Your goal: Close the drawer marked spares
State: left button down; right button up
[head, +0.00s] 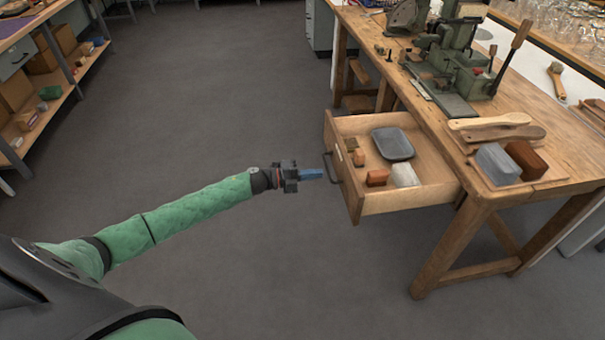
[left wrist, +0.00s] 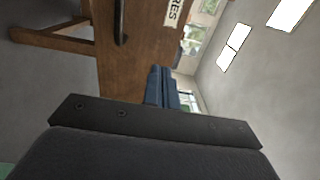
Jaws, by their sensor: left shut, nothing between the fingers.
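The wooden drawer (head: 408,200) stands pulled out of the bench, toward my left arm. It holds a grey tray (head: 393,144) and several small blocks. Its front carries a dark handle (head: 333,168), which also shows in the left wrist view (left wrist: 120,22). A label ending in "RES" (left wrist: 173,12) is on the drawer front in that view; the rest is cut off. My left gripper (head: 320,173) is shut and empty, with its blue fingertips close to the drawer front by the handle. I cannot tell whether they touch it. My right gripper is not in view.
The wooden workbench (head: 440,258) has a green machine (head: 455,60), brush handles (head: 490,122) and bristle blocks (head: 497,163) on top. A shelf unit (head: 45,95) stands at the far left. The grey floor (head: 230,100) between is clear.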

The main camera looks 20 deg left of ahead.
aim_at(345, 170)
pick_arm(q)
jog(key=p+x, duration=0.1)
jog(key=x, duration=0.5)
jog(key=shift+w+d+r, duration=0.1)
jog(key=shift+d, duration=0.05)
jog(key=shift+w+d, duration=0.25)
jog(key=shift+d, duration=0.1)
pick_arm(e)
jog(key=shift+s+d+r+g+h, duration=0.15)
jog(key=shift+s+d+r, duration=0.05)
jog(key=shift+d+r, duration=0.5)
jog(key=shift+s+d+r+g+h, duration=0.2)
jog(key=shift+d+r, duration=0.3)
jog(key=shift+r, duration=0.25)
